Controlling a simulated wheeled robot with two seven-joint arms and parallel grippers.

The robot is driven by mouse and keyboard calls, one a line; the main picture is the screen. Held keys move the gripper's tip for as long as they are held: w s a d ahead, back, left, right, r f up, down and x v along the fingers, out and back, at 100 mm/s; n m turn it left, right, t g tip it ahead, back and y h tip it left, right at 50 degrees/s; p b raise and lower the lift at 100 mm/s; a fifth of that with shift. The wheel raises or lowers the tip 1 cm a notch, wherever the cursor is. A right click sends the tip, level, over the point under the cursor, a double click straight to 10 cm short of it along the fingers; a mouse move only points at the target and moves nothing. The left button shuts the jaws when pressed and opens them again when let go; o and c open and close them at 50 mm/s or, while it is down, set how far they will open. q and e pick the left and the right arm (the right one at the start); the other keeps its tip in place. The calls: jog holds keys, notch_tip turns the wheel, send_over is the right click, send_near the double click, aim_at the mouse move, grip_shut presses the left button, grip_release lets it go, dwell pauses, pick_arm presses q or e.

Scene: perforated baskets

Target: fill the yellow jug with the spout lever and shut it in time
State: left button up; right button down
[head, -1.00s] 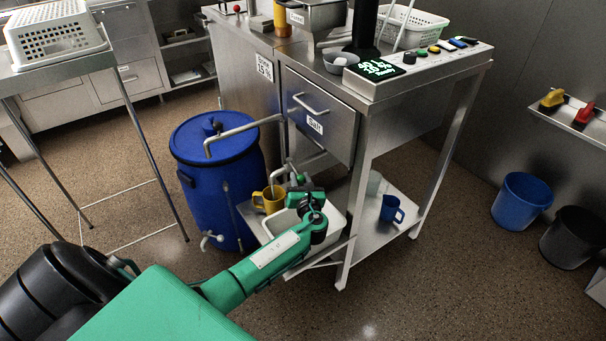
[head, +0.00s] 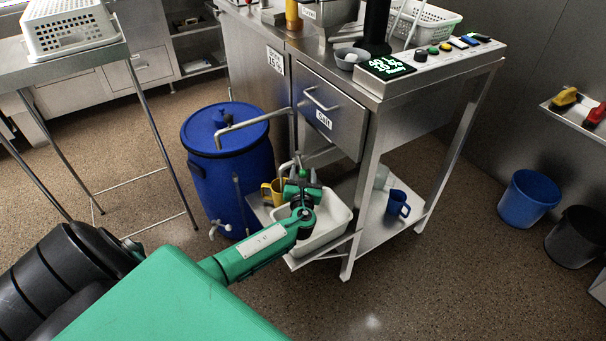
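The yellow jug (head: 267,195) stands upright on the low steel shelf beside the blue drum, partly hidden behind my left gripper. A thin metal spout (head: 284,172) bends down over the jug. A small green part (head: 313,175), perhaps the spout lever, shows just behind my gripper. My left gripper (head: 301,188) is right at the spout and to the right of the jug, above a white tub. Its fingers are hidden by its own body, so I cannot tell whether it is open or touches the lever. The jug's fill level is not visible. My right gripper is out of view.
The white tub (head: 330,233) sits under my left gripper. The blue drum (head: 238,175) with a bent pipe stands close on the left. A blue mug (head: 397,204) stands on the shelf to the right. The steel counter (head: 425,88) overhangs the shelf. Floor in front is clear.

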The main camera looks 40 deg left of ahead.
pick_arm(q)
jog(key=shift+d, duration=0.1)
jog(key=shift+s+d, duration=0.15)
jog(key=shift+s, duration=0.15)
jog(key=p+v, duration=0.1)
jog(key=v, duration=1.2)
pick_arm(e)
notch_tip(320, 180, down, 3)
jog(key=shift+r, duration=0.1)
pick_arm(q)
jog(key=s+d+f+n+g+h, duration=0.2)
jog(key=s+d+f+n+g, duration=0.15)
jog(key=s+n, duration=0.45)
jog(key=s+d+f+n+g+h, duration=0.2)
jog(key=s+f+n+g, duration=0.35)
jog(key=n, duration=0.35)
jog(key=s+d+r+n+g+h, duration=0.1)
jog(key=s+d+n+g+h, duration=0.1)
jog(key=s+d+n+h, duration=0.5)
jog(key=s+d+n, duration=0.2)
jog(key=s+n, duration=0.3)
jog(key=shift+d+r+g, duration=0.15)
jog(key=shift+d+g, duration=0.15)
jog(key=shift+d, duration=0.1)
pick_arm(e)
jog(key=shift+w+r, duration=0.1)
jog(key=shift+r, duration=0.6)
